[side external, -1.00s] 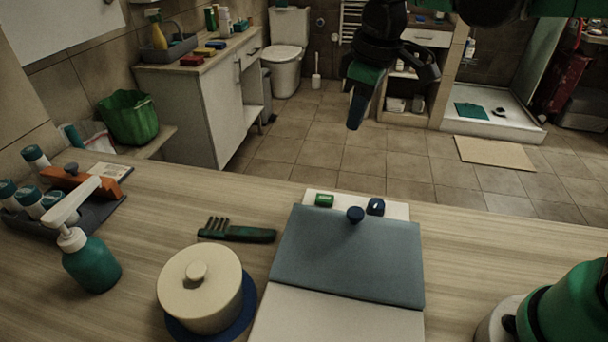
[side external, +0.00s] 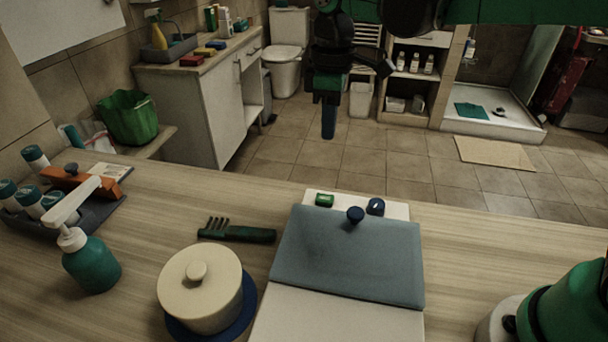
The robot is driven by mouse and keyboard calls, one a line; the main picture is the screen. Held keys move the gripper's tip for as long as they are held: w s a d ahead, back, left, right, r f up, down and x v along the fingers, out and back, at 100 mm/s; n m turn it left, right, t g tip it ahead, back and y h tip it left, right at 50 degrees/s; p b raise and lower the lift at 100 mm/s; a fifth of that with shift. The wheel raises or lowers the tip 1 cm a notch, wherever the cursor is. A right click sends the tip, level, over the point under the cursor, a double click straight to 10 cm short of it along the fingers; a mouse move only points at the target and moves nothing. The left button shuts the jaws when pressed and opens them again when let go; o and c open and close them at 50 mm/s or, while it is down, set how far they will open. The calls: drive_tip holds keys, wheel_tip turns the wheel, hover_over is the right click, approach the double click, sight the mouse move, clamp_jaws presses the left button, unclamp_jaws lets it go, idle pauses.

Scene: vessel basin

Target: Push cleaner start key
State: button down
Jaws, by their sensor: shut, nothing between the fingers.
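The cleaner is a white, box-like body (side external: 300,317) on the counter with a blue-grey lid (side external: 347,258) lying over it and a dark blue round knob (side external: 355,214) at the lid's far edge. On the white strip behind the lid sit a green key (side external: 324,200) at left and a dark blue key (side external: 376,206) at right. Any start marking is too small to read. My gripper (side external: 329,132) hangs fingers down, shut and empty. In the picture it is above the green key, well apart from it.
A cream lidded pot (side external: 200,290) on a blue base stands left of the cleaner, with a dark green comb (side external: 237,231) behind it. A teal pump bottle (side external: 91,263) and a grey caddy (side external: 95,213) are farther left.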

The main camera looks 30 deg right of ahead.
sight(324, 196)
wheel_tip(324, 196, down, 12)
drive_tip(key=shift+f, duration=0.2)
idle(0.4)
drive_tip(key=shift+f, duration=0.95)
wheel_tip(324, 196, up, 15)
drive_tip(key=shift+f, duration=0.2)
idle(0.4)
drive_tip(key=s+d+f+m+t, duration=0.2)
drive_tip(key=s+d+m+t, duration=0.5)
drive_tip(key=s+m, duration=0.2)
drive_tip(key=shift+s+f, duration=0.25)
drive_tip(key=shift+s, duration=0.5)
